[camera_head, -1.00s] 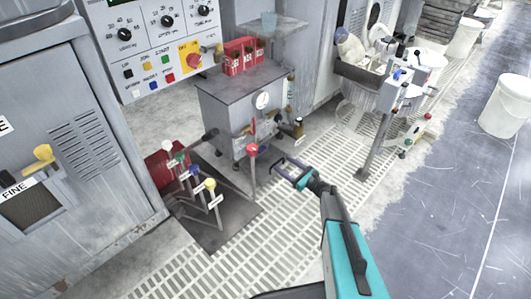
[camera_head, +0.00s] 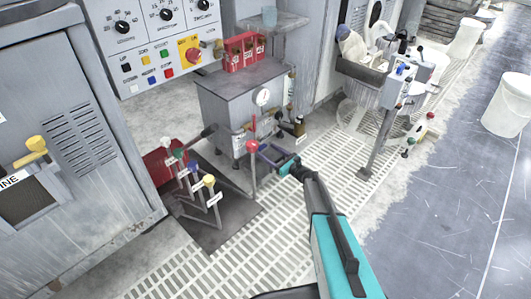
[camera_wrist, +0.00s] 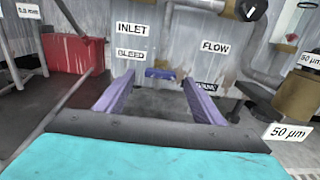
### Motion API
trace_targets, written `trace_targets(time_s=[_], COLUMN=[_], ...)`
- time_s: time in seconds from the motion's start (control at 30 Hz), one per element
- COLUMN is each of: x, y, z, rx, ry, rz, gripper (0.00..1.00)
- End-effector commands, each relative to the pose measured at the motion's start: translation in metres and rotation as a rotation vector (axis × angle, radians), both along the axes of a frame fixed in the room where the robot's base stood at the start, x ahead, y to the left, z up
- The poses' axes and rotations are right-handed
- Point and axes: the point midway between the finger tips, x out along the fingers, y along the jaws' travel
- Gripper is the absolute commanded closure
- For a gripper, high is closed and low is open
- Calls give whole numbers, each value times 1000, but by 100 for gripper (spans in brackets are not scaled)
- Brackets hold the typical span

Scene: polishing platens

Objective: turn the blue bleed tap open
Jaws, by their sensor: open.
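The blue bleed tap (camera_wrist: 160,73) shows in the wrist view as a short, roughly level blue handle low on the grey tank's front, below and right of the BLEED label (camera_wrist: 131,55). My gripper (camera_wrist: 158,84) is open, its two purple fingers pointing at the tank. The tap lies in the gap between the fingertips in the picture; I cannot tell whether they touch it. In the head view my gripper (camera_head: 267,151) is at the tank's lower front, right of a red-knobbed lever (camera_head: 252,147). I cannot make out the tap there.
The grey tank (camera_head: 232,108) carries red containers (camera_head: 244,53). Several colour-knobbed levers (camera_head: 196,185) stand left of my arm. A brass-coloured fitting (camera_wrist: 298,98) with 50 µm tags is close on the right. Grating floor (camera_head: 300,205) lies open below.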

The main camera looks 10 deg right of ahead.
Motion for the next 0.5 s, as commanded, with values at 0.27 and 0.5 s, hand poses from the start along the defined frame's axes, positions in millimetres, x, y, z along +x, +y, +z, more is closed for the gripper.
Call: trace_targets(time_s=[0.27,0.5], x=[22,25], y=[15,18], z=[-1,1], rx=[1,1], ry=[0,0], rz=[0,-1], gripper=[38,38])
